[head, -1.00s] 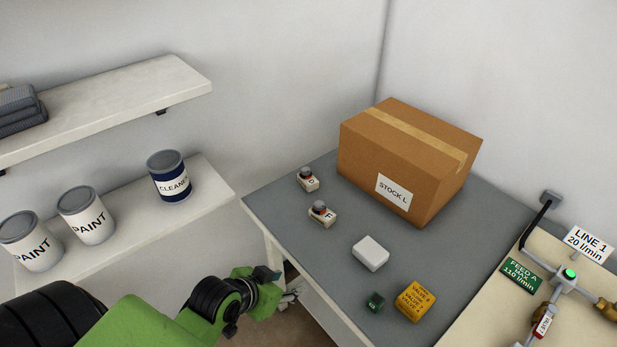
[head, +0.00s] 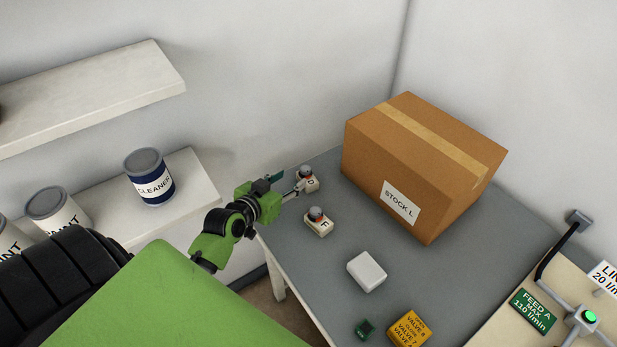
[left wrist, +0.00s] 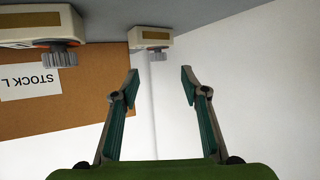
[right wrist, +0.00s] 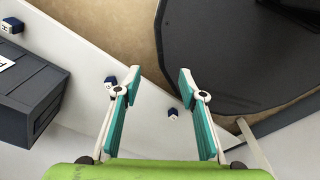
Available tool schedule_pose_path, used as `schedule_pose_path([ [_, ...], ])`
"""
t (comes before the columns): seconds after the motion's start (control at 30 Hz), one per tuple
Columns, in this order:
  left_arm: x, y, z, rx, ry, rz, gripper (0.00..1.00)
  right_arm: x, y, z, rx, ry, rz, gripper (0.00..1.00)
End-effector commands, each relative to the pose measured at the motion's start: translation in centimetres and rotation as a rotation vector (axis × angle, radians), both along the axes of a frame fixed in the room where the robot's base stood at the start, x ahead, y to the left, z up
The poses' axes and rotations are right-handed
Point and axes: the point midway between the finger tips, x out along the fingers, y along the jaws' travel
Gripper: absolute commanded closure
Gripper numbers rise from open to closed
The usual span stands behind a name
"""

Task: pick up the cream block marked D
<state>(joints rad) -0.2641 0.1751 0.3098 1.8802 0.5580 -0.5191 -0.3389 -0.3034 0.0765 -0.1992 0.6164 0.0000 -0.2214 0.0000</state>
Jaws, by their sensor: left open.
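The cream block marked D (head: 311,184), with a grey knob on an orange ring, stands at the far left edge of the grey table. My left gripper (head: 291,184) is open and empty just left of it, its fingers partly overlapping it in the head view. In the left wrist view, which is upside down, a cream block (left wrist: 151,39) that looks like D lies beyond the open fingers (left wrist: 160,82); its letter is hidden. My right gripper (right wrist: 149,82) is open and empty in the right wrist view, away from this table.
A similar block marked F (head: 319,226) stands nearer; it looks close at left in the left wrist view (left wrist: 35,25). The STOCK L carton (head: 400,170) stands right of D. A white block (head: 367,271), a green block (head: 365,328) and a yellow block (head: 409,329) lie nearer.

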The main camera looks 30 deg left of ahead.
Motion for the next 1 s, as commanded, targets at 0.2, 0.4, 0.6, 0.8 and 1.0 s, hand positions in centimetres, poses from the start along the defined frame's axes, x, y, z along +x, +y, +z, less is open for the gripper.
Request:
schedule_pose_path([
  [0.2,3.2,0.1,-1.2,0.0,0.001,-0.001,0.59,-2.1,-0.1,0.2,-0.002,0.029,0.001,0.62],
  [0.4,4.2,0.2,-1.6,0.0,0.001,-0.001,0.59,1.1,0.0,0.5,0.0,-0.016,0.002,0.62],
  [0.6,6.5,0.2,-2.0,-0.002,0.0,-0.001,0.59,2.0,-0.1,1.4,0.0,-0.03,0.003,0.62],
  [0.8,8.5,0.3,-3.0,-0.001,0.002,-0.002,0.59,0.7,-0.3,1.3,-0.003,-0.012,0.003,0.62],
  [1.0,8.9,0.3,-3.3,0.001,0.002,-0.002,0.59,0.0,-0.4,1.3,-0.004,-0.001,0.003,0.62],
])
